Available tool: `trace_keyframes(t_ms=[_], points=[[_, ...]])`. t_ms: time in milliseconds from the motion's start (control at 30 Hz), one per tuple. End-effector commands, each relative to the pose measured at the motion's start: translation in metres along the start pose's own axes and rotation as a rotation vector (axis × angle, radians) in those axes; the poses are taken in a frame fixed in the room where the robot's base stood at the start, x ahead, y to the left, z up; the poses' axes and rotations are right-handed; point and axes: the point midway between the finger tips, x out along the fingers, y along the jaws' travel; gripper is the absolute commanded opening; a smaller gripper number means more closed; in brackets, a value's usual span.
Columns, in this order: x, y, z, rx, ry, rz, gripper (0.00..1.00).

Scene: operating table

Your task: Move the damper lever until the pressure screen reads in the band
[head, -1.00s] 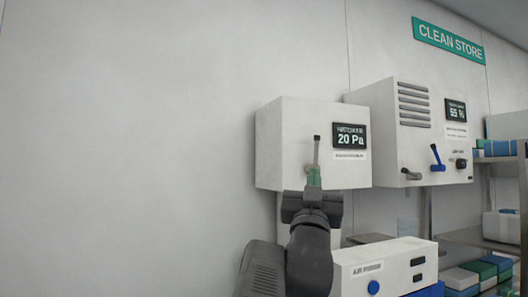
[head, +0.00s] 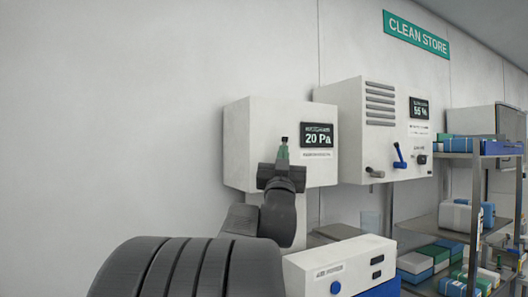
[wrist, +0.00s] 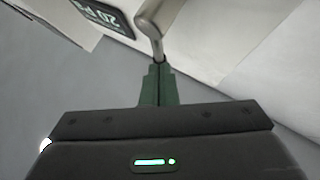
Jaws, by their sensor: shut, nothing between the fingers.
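The pressure screen (head: 317,136) reads 20 Pa on a white wall box (head: 250,150); its smaller text is too small to read. The screen also shows upside down in the wrist view (wrist: 102,17). The damper lever is mostly hidden behind my gripper in the head view, with its dark tip (head: 284,139) just above the fingers. In the wrist view the grey lever (wrist: 152,28) runs down to the green fingertips. My gripper (head: 282,153) is shut and empty in front of the box. I cannot tell whether the fingers touch the lever.
A second wall box (head: 340,100) with a 55 % screen, a blue lever (head: 399,156) and a knob is to the right. A white and blue unit (head: 345,262) stands below. A shelf rack (head: 440,240) with boxes is at the right. The left wall is bare.

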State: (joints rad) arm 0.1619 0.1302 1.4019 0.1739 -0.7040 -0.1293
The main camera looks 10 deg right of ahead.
Motion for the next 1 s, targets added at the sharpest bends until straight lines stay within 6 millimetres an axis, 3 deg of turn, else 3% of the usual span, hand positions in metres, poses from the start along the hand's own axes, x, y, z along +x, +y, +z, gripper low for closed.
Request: trace_keyframes(t_ms=[1000], points=[[0.012,0.003,0.010,0.000,-0.001,-0.002,0.00]])
